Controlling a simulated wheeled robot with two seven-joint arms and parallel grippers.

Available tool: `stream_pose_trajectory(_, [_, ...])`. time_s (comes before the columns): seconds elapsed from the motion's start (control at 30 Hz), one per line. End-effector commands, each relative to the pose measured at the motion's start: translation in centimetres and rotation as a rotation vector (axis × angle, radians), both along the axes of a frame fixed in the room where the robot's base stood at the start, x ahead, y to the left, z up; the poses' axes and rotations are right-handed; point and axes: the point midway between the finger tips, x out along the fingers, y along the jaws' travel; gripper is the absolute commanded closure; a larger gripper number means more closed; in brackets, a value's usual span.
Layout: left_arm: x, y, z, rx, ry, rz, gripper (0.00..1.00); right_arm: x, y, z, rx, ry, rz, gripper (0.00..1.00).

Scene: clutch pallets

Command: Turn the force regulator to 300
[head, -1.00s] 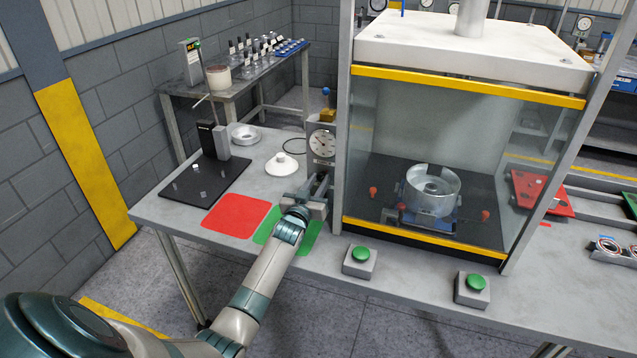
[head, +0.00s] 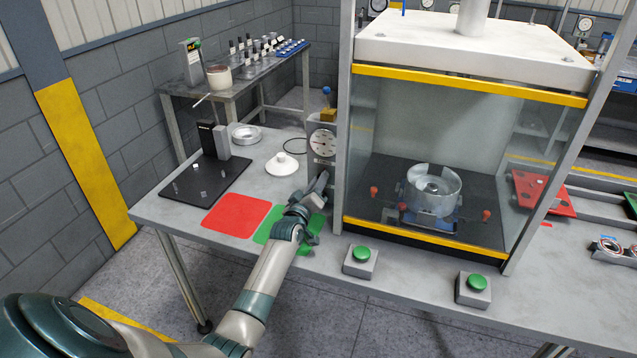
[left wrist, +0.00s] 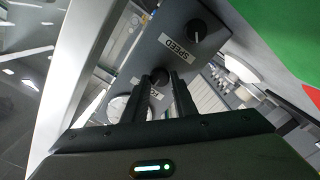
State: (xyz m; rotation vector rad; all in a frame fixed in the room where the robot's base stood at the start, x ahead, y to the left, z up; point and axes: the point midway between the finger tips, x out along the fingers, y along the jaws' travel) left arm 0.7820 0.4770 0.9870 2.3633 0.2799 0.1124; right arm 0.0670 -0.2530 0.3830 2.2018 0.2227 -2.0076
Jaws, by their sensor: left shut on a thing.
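The grey control box (head: 322,140) stands on the table left of the press, with a round white dial (head: 322,143) on its front. The dial is too small to read in the head view. In the left wrist view, the box (left wrist: 172,48) carries a black knob marked SPEED (left wrist: 197,29) and a second dark knob, the force regulator (left wrist: 160,76), whose label is mostly hidden. My left gripper (head: 322,184) is at the box's lower front. In the left wrist view its two fingers (left wrist: 160,86) are shut on the force regulator. My right gripper is out of view.
The glass-fronted press (head: 425,225) stands close to the right of my left gripper. Two green buttons (head: 361,254) (head: 477,283) sit at the table's front edge. A red mat (head: 236,215) and green mat (head: 268,232) lie beside my arm.

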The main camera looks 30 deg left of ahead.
Motion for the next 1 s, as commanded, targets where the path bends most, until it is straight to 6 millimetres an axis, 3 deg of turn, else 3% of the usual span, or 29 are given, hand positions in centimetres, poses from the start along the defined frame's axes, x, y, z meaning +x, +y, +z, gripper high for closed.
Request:
stream_pose_trajectory(0.47, [-0.02,0.0,-0.08,-0.021,-0.004,0.0,0.98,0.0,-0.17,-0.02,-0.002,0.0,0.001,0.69])
stream_pose_trajectory(0.5, [-0.02,0.0,-0.08,-0.021,-0.004,0.0,0.68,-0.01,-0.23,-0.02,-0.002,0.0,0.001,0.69])
stream_pose_trajectory(0.57, [-0.02,0.0,-0.08,-0.021,-0.004,0.0,0.58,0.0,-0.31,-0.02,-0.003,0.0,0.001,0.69])
stream_pose_trajectory(1.0, [-0.37,-0.11,-0.11,-0.02,-0.005,0.0,0.58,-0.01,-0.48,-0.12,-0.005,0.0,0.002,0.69])
